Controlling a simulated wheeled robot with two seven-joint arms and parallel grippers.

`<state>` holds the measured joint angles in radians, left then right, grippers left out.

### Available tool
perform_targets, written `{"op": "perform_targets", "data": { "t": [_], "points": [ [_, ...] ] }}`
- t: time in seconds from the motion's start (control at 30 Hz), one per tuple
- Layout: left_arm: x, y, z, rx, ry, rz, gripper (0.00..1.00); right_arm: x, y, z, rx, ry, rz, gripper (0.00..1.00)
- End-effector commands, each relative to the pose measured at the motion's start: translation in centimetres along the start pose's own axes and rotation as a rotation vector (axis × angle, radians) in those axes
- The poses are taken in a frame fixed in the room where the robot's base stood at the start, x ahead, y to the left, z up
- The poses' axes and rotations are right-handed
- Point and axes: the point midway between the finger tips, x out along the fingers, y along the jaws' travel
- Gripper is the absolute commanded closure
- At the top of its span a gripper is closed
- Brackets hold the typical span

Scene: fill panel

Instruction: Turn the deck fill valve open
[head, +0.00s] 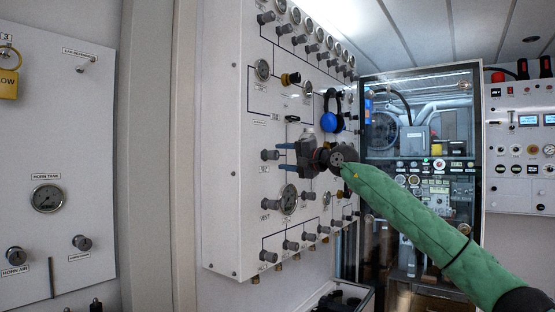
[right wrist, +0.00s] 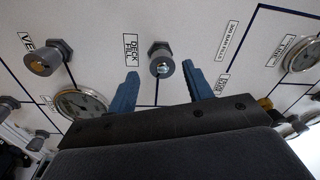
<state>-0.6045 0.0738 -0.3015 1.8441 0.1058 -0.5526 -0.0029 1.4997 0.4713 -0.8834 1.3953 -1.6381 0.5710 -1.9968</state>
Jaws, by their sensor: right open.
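The deck fill valve (right wrist: 161,62) is a small grey cylindrical knob on a hex base, beside the "DECK FILL" label (right wrist: 130,48) on the white panel. In the head view the valve (head: 269,155) stands out from the panel's left part. My right gripper (head: 284,157) points at it with its blue fingers apart. In the right wrist view the open fingers (right wrist: 160,77) lie on either side of the knob, with a gap to each. Whether the tips reach past the knob's end is hard to tell. My left gripper is not in view.
The vent valve (right wrist: 48,58) and a round gauge (right wrist: 80,103) are close by. The panel (head: 225,220) carries several other knobs and gauges. A blue round item (head: 329,122) hangs above my right gripper. A glass-fronted cabinet (head: 470,85) stands at the right.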

Motion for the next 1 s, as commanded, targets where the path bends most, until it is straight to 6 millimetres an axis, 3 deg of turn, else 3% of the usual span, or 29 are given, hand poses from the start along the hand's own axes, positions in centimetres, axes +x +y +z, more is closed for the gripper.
{"op": "perform_targets", "data": {
  "t": [0.13,0.33,0.87,1.0],
  "points": [
    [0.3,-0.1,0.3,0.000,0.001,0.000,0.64,-2.3,0.2,0.0,-0.001,0.000,0.001,0.49],
    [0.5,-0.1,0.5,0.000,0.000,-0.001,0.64,-3.9,0.1,0.0,-0.001,0.000,0.001,0.49],
    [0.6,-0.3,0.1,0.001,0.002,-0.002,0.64,-4.0,0.1,0.0,0.003,0.000,0.001,0.49],
    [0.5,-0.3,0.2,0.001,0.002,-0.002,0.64,-4.0,0.1,0.0,0.080,0.000,0.000,0.49]
  ]
}}
